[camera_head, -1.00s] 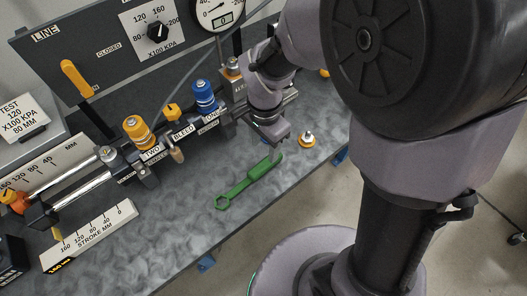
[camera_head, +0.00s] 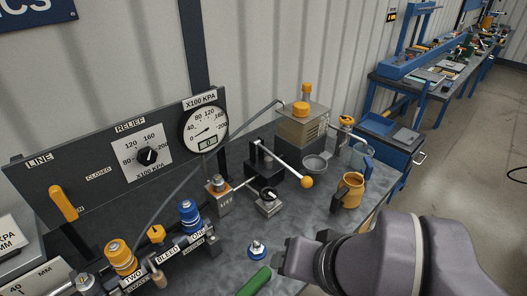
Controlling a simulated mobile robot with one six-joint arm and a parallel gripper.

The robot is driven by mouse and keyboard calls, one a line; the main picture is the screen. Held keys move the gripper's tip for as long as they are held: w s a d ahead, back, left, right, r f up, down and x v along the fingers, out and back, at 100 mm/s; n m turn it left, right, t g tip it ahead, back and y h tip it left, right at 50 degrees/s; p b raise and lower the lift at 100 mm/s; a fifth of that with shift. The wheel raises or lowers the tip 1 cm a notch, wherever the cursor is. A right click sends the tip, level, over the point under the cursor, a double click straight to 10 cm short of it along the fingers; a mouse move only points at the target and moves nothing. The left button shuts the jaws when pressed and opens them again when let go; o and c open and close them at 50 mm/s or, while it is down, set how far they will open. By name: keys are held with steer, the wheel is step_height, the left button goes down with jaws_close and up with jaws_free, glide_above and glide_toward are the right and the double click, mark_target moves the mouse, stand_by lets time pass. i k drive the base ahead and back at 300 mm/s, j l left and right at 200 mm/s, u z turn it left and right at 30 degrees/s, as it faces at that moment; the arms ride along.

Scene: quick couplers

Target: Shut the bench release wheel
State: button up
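A small dark handwheel (camera_head: 268,193), which looks like the release wheel, sits on a low metal block on the bench, in front of the pump lever (camera_head: 282,158). Whether the wheel is open or shut cannot be told from here. My gripper (camera_head: 284,258) is at the lower middle, nearer to me than the wheel and apart from it. Its fingertips are small, dark and partly hidden by my own arm, so I cannot tell if they are open or shut. No held object shows.
The lever's orange ball (camera_head: 306,182) reaches out right of the wheel. A loose coupler (camera_head: 258,249) and a green spanner (camera_head: 255,282) lie close to my gripper. An orange jug (camera_head: 348,190) and grey bowl (camera_head: 315,163) stand right. A gauge panel (camera_head: 97,197) rises left.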

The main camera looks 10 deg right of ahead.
mark_target(270, 197)
steer(key=i+l+u, duration=0.15)
steer(key=u, duration=0.2)
steer(key=i+l+u, duration=0.15)
steer(key=l+u, duration=0.2)
steer(key=i+l+u, duration=0.1)
steer(key=l+u, duration=0.25)
steer(key=j, duration=0.1)
